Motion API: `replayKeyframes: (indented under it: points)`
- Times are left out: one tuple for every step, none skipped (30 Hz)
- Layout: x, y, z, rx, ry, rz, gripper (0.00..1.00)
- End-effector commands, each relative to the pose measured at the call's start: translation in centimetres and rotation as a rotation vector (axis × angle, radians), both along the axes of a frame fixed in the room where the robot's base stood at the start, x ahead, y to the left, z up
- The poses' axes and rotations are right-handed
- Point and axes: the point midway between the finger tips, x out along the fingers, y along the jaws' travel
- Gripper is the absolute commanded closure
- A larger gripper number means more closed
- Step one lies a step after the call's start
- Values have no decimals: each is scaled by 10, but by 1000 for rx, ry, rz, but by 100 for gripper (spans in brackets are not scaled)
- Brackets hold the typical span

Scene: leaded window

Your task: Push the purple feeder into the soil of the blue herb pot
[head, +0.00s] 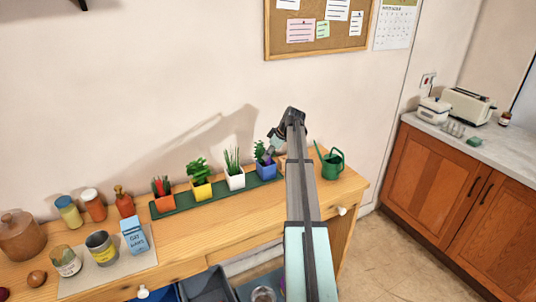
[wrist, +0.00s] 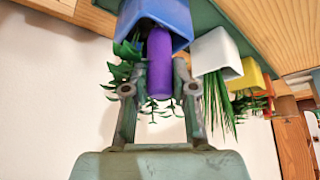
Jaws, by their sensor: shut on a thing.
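The blue herb pot (head: 266,171) stands at the right end of the row on the green tray (head: 163,206), with green leaves. In the wrist view the same pot (wrist: 165,14) hangs upside down in the picture, its opening towards my gripper (wrist: 160,75). My gripper is shut on the purple feeder (wrist: 160,52), a smooth rounded rod. The feeder's far end is inside the pot's rim, among leaves; whether it touches soil is hidden. In the head view my gripper (head: 272,147) is just above the blue pot, partly hidden by my arm.
A white pot (head: 235,182) with thin upright leaves stands close left of the blue one, then a yellow pot (head: 201,190) and an orange pot (head: 163,203). A green watering can (head: 332,163) stands to the right. Jars and a blue carton (head: 134,236) are farther left.

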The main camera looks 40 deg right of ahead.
Motion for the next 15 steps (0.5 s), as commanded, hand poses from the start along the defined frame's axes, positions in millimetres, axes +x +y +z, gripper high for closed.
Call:
replayKeyframes:
  points:
    - [0, 0, -2, 0, 0, 0, 97]
    - [0, 0, -3, 0, 0, 0, 97]
    - [0, 0, -3, 0, 0, 0, 97]
    - [0, 0, -4, 0, 0, 0, 97]
    - [0, 0, -5, 0, 0, 0, 97]
    - [0, 0, -6, 0, 0, 0, 97]
    - [0, 0, -5, 0, 0, 0, 71]
    - [0, 0, -5, 0, 0, 0, 60]
    - [0, 0, -5, 0, 0, 0, 46]
    - [0, 0, -5, 0, 0, 0, 45]
    - [0, 0, -5, 0, 0, 0, 45]
    - [0, 0, -5, 0, 0, 0, 45]
    - [0, 0, -5, 0, 0, 0, 45]
    - [0, 0, -5, 0, 0, 0, 45]
    - [0, 0, -5, 0, 0, 0, 45]
